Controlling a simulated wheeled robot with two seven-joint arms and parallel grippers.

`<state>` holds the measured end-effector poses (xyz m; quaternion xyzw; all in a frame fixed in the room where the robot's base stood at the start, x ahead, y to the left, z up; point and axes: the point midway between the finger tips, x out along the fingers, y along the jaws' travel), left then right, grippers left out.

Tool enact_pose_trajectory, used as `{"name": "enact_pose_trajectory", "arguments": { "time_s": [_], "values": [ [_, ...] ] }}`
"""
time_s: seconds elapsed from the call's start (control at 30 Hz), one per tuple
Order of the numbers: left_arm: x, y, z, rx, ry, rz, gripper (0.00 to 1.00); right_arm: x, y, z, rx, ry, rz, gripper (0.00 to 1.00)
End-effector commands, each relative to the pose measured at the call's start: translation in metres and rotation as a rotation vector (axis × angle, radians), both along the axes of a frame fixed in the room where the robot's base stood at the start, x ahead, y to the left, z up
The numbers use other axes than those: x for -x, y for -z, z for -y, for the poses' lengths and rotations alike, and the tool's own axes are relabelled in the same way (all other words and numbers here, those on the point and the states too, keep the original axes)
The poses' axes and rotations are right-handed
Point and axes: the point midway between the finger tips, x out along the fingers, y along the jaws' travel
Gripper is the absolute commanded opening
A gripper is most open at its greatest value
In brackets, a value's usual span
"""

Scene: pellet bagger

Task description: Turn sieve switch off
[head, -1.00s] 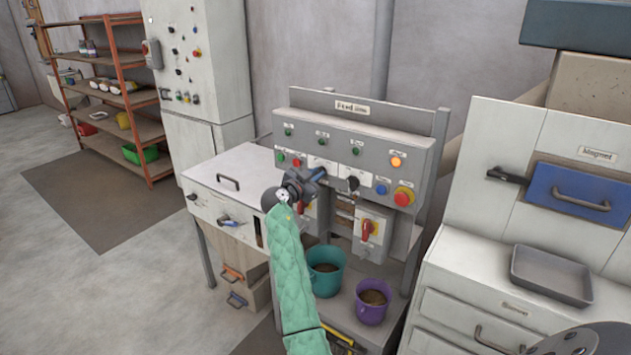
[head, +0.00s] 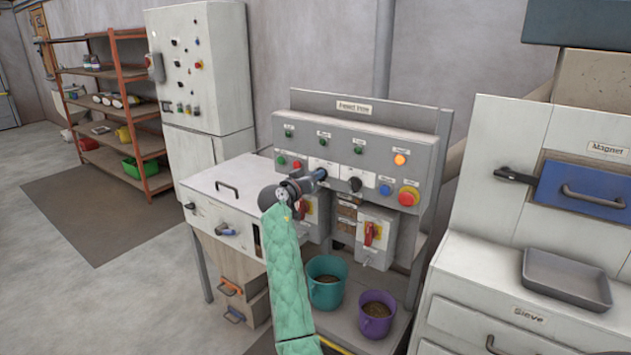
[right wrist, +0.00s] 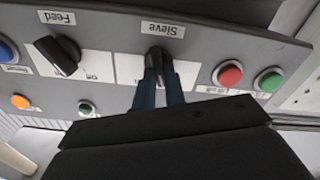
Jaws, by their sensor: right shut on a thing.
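The sieve switch (right wrist: 157,58) is a black rotary knob under a "Sieve" label (right wrist: 163,30) on the grey control panel (head: 335,128). My right gripper (right wrist: 163,80) is shut on this knob, with one blue finger on each side of it. In the head view my right gripper (head: 319,175) is at the panel's lower middle and largely hides the knob. I cannot read the knob's exact setting. My left gripper is not in view.
The black feed knob (head: 354,184) sits just right of the gripper. Green and red buttons (right wrist: 229,74) are on its other side. A red emergency button (head: 408,196) is at the panel's right. Teal (head: 325,292) and purple (head: 376,325) buckets stand below.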

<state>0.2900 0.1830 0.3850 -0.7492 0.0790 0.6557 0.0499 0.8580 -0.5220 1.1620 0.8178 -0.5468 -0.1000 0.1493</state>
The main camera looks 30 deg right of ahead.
Motion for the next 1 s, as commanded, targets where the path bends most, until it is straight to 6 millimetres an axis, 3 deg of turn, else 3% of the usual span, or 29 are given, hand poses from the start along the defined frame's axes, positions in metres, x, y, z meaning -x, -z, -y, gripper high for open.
{"name": "enact_pose_trajectory", "arguments": {
  "time_s": [0.33, 0.9, 0.93, 1.0],
  "values": [
    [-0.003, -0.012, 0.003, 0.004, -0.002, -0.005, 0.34, -0.001, 0.001, -0.001, 0.057, -0.001, -0.138, 0.00],
    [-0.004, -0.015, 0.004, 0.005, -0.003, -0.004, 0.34, -0.002, 0.000, -0.001, 0.069, -0.001, -0.165, 0.00],
    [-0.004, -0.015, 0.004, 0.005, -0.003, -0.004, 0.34, -0.002, 0.000, -0.001, 0.069, -0.001, -0.165, 0.16],
    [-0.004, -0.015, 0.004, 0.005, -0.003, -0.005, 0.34, -0.002, 0.000, -0.001, 0.069, -0.001, -0.164, 0.29]
  ]
}}
